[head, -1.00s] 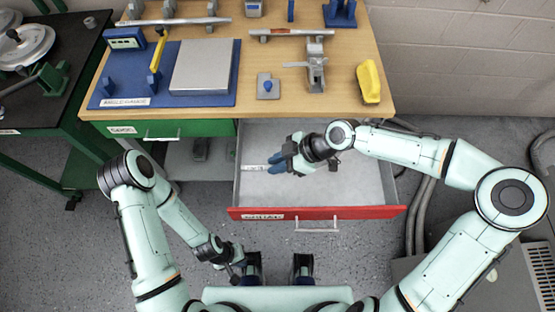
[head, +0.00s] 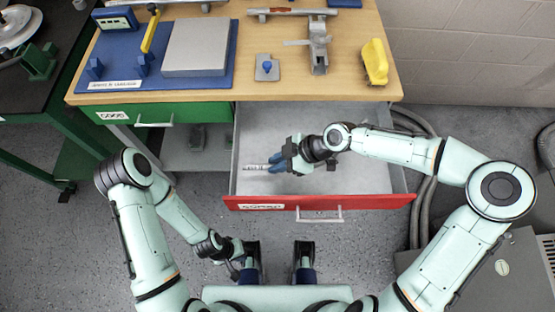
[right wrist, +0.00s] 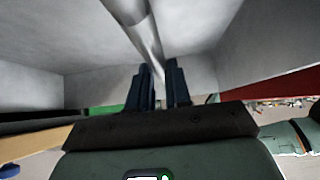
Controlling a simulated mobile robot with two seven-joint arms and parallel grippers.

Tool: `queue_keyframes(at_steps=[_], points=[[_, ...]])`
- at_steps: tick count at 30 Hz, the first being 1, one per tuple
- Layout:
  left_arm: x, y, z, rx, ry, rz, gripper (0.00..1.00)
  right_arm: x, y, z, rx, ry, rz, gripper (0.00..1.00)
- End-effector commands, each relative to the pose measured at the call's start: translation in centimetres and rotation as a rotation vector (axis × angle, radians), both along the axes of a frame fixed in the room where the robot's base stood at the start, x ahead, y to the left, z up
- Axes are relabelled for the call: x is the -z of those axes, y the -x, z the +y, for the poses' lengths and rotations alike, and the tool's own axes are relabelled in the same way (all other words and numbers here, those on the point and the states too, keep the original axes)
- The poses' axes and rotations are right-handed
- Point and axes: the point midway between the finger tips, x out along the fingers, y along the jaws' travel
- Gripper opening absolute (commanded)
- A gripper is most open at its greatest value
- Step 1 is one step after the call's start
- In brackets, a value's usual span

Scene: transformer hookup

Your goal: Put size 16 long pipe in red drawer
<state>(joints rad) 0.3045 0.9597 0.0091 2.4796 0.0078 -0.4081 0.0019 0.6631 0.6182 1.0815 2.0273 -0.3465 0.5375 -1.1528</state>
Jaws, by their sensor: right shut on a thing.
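The red drawer (head: 370,203) under the wooden bench is open. My right gripper (head: 280,161) is over the inside of the drawer, left of its middle. It is shut on the metal pipe (right wrist: 136,22), which runs up and away from between the dark fingers in the right wrist view. In the head view a short labelled end of the pipe (head: 254,167) shows left of the fingers. The rest is hidden. I cannot tell whether the pipe touches the drawer floor. My left gripper (head: 238,268) is low near my base, away from the drawer; its fingers are unclear.
A green drawer (head: 185,109) left of the red one is closed. The wooden bench top (head: 262,92) holds a blue angle gauge board (head: 120,83), a yellow block (head: 375,62) and a metal clamp (head: 318,55). The right half of the drawer is clear.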

Motion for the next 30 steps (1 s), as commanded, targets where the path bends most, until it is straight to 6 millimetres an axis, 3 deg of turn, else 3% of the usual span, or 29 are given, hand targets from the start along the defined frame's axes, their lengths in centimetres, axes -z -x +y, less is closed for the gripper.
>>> queue_keyframes(at_steps=[11,12,14,15,25,30], points=[[0.1,-0.1,0.0,0.0,0.0,-0.003,0.0,0.3,0.0,0.0,-0.001,-0.001,-0.002,0.0],[0.1,-0.1,0.0,0.0,0.0,-0.002,0.0,0.3,0.0,0.0,-0.001,-0.001,-0.001,0.25],[0.1,-0.1,0.0,0.0,0.0,-0.002,0.0,0.3,0.0,0.0,-0.001,-0.001,-0.001,0.44],[0.1,-0.1,0.0,0.0,0.0,-0.002,0.0,0.3,0.0,0.0,-0.001,-0.001,-0.001,0.48],[0.0,0.0,0.0,0.0,0.001,-0.002,0.0,0.0,0.0,-0.3,0.001,0.001,-0.001,0.48],[-0.6,0.2,-0.1,0.002,0.002,0.007,0.0,-1.8,-0.1,-1.9,0.005,0.002,-0.001,0.48]])
